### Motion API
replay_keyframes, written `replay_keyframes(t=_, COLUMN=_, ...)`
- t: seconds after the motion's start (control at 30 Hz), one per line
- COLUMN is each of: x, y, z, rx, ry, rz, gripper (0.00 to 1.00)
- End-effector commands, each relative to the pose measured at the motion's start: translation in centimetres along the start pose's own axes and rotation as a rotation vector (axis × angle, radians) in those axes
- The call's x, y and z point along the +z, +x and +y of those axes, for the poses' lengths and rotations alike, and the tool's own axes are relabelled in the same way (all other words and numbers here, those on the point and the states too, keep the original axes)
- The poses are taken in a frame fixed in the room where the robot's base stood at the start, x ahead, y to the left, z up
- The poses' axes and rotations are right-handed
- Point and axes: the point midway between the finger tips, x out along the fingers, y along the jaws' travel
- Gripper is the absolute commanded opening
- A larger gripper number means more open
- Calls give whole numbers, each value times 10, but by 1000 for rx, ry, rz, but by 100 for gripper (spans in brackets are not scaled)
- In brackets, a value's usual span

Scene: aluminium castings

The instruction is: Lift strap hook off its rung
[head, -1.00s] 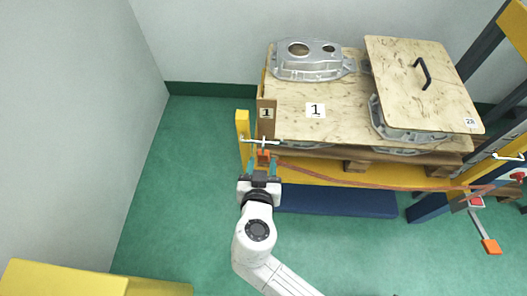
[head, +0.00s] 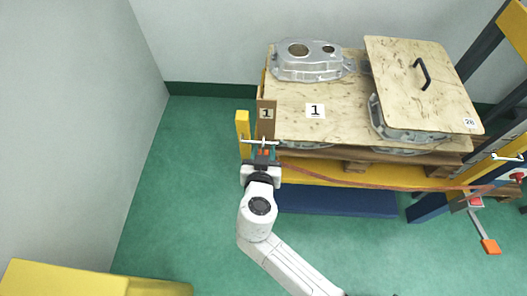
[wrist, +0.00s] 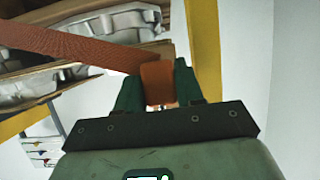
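The orange strap hook (wrist: 158,84) sits between the two green fingers of my gripper (wrist: 160,88) in the wrist view, and the fingers press against both its sides. In the head view my gripper (head: 264,158) is at the front left corner of the loaded pallet, with a bit of the orange hook (head: 265,152) showing just beyond it. A pale rung (head: 250,140) crosses just above the hook, by a yellow post (head: 242,125). Whether the hook still bears on the rung is hidden. The red-brown strap (wrist: 85,48) runs from the hook leftward in the wrist view.
A plywood sheet marked 1 (head: 345,125) carries an aluminium casting (head: 305,62). A handled board (head: 410,70) lies over more castings at right. A ratchet with an orange-ended lever (head: 490,246) hangs at the strap's right end. Green floor (head: 180,190) at left is clear.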

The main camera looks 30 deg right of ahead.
Motion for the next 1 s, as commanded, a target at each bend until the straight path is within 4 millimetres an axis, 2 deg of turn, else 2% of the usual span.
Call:
replay_keyframes(t=0.03, x=0, y=0, z=0, rx=0, ry=0, rz=0, gripper=14)
replay_keyframes(t=0.2, x=0, y=0, z=0, rx=0, ry=0, rz=0, gripper=0)
replay_keyframes(t=0.47, x=-2, y=-1, z=0, rx=-1, ry=0, rz=2, gripper=0)
replay_keyframes(t=0.7, x=-19, y=-8, z=-1, rx=-2, ry=0, rz=2, gripper=0)
replay_keyframes(t=0.73, x=-14, y=-7, z=6, rx=0, ry=1, rz=-2, gripper=0)
replay_keyframes(t=1.0, x=-12, y=-6, z=55, rx=2, ry=1, rz=-2, gripper=0)
